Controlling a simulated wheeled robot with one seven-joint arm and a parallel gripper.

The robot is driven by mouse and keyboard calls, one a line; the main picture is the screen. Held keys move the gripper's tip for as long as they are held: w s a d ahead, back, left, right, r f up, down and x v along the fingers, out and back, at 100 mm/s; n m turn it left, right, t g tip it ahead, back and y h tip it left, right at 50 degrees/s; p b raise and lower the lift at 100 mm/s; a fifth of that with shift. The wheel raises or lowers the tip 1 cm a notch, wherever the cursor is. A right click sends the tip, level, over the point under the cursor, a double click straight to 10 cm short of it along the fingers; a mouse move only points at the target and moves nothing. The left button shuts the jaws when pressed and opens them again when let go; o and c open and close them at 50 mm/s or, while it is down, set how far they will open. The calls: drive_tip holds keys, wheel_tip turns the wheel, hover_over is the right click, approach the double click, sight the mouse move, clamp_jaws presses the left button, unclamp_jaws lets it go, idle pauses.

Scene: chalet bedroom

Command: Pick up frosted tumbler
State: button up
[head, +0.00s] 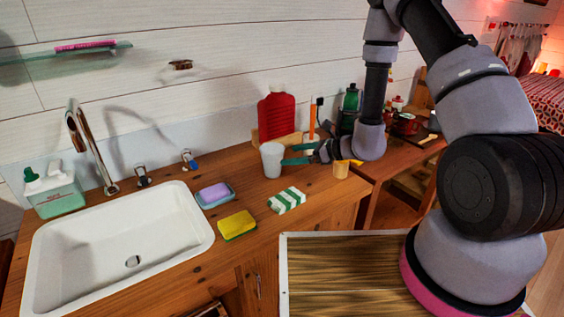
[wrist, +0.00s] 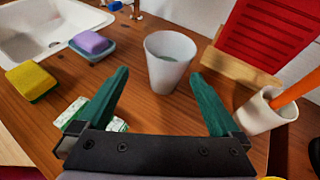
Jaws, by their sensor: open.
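The frosted tumbler (head: 272,160) is a whitish, translucent cup standing upright on the wooden counter. In the wrist view the tumbler (wrist: 169,62) stands ahead of my gripper, between the lines of the two fingers and a little beyond their tips. My gripper (wrist: 158,75) has two green fingers spread wide, with nothing between them. In the head view my gripper (head: 292,154) reaches in from the right at the tumbler's right side, with the green fingertips close to it. I cannot tell whether they touch.
A white cup (wrist: 262,110) with an orange stick stands right of the tumbler, before a red ribbed object (head: 277,116) on a wooden block. The white sink (head: 120,240) is farther left.

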sight(272, 162)
drive_tip(key=shift+w+d+f+m, duration=0.1)
drive_tip(key=shift+d+f+m, duration=0.2)
drive_tip(key=shift+f, duration=0.5)
drive_tip(key=shift+w+a+f+t, duration=0.1)
drive_tip(key=shift+w+f+t, duration=0.05)
drive_tip(key=shift+f+t, duration=0.15)
drive_tip(key=x, duration=0.5)
drive_tip(key=shift+w+f, duration=0.1)
drive_tip(key=x, duration=0.5)
drive_tip(key=shift+d+f, duration=0.2)
drive_tip(key=shift+f, duration=0.15)
drive_tip(key=shift+c, duration=0.3)
drive_tip(key=c, duration=1.3)
drive_tip(key=shift+r, duration=0.15)
